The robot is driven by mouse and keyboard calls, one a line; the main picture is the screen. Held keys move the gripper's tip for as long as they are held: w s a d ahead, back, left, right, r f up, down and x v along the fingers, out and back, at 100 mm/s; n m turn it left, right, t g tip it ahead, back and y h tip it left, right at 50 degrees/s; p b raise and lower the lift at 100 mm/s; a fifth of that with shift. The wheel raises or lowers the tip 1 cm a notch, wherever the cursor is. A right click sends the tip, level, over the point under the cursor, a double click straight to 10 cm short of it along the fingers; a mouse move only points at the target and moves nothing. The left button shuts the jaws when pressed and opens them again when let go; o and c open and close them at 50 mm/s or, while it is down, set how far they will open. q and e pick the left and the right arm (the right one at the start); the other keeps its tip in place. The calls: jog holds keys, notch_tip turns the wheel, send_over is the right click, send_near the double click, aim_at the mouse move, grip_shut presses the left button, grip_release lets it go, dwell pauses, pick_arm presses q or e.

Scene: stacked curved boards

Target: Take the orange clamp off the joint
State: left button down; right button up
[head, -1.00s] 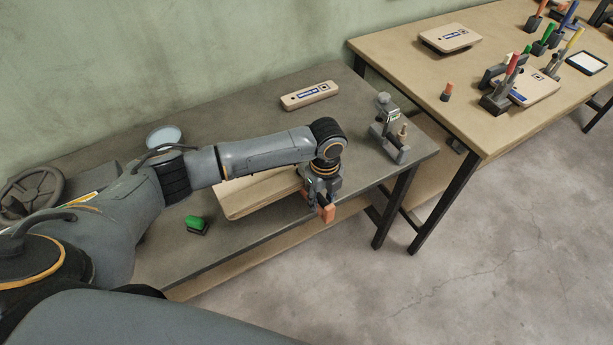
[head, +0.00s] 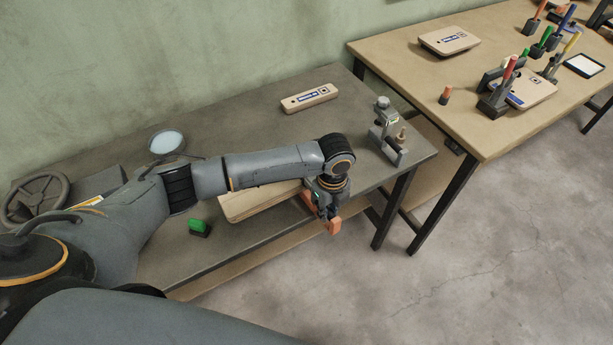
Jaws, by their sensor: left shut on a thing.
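The stacked curved boards (head: 250,205) lie on the dark workbench, partly hidden behind my left arm. My left gripper (head: 325,209) points down at the right end of the boards, near the bench's front edge. It is shut on the orange clamp (head: 334,225). Orange parts of the clamp show below the fingers and to their left; the rest is hidden by the gripper. I cannot tell whether the clamp still touches the boards. My right gripper is not in view.
A grey fixture (head: 386,130) stands at the bench's right end. A pale labelled block (head: 310,98) lies at the back. A green-topped object (head: 198,227) sits left of the boards. A second table (head: 430,85) holds several tools.

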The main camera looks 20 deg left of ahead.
aim_at(336, 223)
pick_arm(q)
jog(key=shift+s+d+r+p, duration=0.1)
jog(key=shift+s+d+p, duration=0.4)
jog(key=shift+d, duration=0.2)
jog(key=shift+s+d+p, duration=0.35)
jog(key=shift+s+d, duration=0.25)
jog(key=shift+d, duration=0.1)
jog(key=shift+s+d+p, duration=0.35)
jog(key=shift+s+d, duration=0.25)
jog(key=shift+d, duration=0.2)
